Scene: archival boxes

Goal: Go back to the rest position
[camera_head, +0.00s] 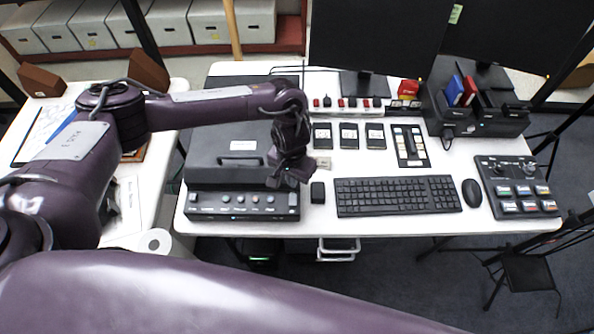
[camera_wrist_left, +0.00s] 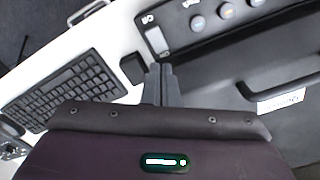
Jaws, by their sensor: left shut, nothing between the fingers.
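My left gripper (camera_head: 290,176) is over the right part of a dark device with a row of knobs (camera_head: 240,202) at the front left of the desk. In the left wrist view my left gripper (camera_wrist_left: 161,72) has its two fingers together, with nothing between them. The fingertips point toward the front edge of the device, near a small black block (camera_wrist_left: 133,68); I cannot tell if they touch anything. My right gripper is not in view. A purple arm link of mine crosses the bottom of the head view.
The white desk (camera_head: 410,215) carries a keyboard (camera_head: 396,196), a mouse (camera_head: 471,192), a button panel (camera_head: 520,186), black cassettes (camera_head: 349,135) and a monitor (camera_head: 372,40). A paper roll (camera_head: 156,242) stands at left. Archival boxes (camera_head: 88,26) line a shelf behind.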

